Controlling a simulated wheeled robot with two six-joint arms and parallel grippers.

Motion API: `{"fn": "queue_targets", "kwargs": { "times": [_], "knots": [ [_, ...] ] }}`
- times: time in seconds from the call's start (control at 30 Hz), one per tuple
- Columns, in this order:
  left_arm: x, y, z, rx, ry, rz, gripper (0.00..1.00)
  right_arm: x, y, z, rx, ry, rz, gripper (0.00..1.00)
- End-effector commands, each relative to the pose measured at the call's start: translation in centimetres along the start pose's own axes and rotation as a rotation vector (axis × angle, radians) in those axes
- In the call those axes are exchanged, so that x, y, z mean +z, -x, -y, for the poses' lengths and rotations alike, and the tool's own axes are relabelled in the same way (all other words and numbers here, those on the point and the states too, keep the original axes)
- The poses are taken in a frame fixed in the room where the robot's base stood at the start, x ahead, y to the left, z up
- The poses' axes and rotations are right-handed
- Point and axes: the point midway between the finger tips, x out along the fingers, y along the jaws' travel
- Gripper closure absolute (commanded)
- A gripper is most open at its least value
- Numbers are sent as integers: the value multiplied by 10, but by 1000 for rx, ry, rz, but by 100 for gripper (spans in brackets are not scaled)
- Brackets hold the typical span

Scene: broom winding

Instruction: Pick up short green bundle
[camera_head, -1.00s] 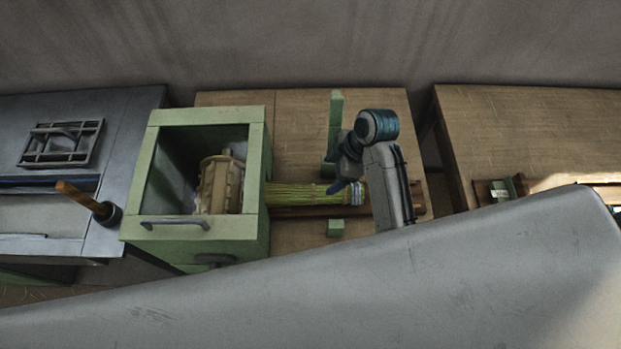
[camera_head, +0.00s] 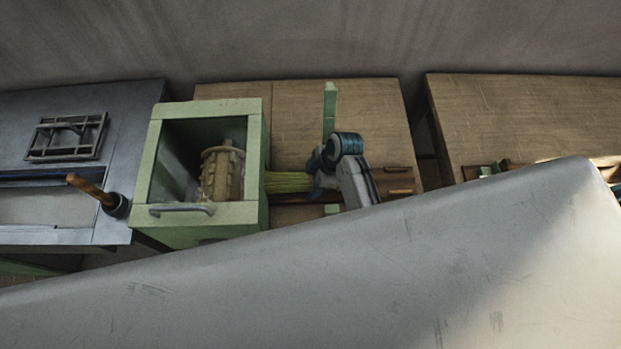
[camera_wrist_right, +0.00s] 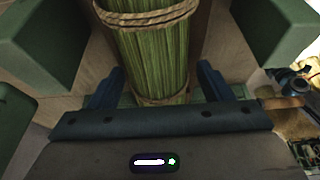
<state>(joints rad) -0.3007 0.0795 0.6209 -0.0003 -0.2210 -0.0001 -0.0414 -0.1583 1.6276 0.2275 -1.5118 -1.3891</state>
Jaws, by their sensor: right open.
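The green bundle (camera_head: 287,182) lies on the middle table, sticking out from the right side of the green box in the head view. In the right wrist view the bundle (camera_wrist_right: 150,58) is a thick sheaf of green stalks with twine bands around it. My right gripper (camera_wrist_right: 160,85) is open, with one blue finger on each side of the bundle. In the head view my right gripper (camera_head: 320,181) is at the bundle's right end and hides part of it. My left gripper is not in view.
The green box (camera_head: 205,213) with a handle holds a ribbed wooden drum (camera_head: 221,178). Green blocks stand near the bundle, including a tall post (camera_head: 329,105). A grey bench (camera_head: 30,125) with a wooden-handled tool (camera_head: 92,190) is at left. A grey surface fills the front.

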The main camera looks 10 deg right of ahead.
Motion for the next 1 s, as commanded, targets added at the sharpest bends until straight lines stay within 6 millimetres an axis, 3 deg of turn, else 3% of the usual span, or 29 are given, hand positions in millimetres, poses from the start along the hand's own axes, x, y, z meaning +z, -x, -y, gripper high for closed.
{"fn": "queue_targets", "kwargs": {
  "times": [0.13,0.37,0.47,0.77,1.0],
  "knots": [
    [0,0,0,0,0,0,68,0,0,0,1,0,0,29],
    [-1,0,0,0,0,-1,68,0,0,0,1,0,0,74],
    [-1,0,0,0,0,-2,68,0,0,0,1,0,0,80],
    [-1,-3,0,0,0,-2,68,-1,3,-1,2,0,-1,80],
    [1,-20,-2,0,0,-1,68,-11,24,-2,5,1,-3,80]
  ]
}}
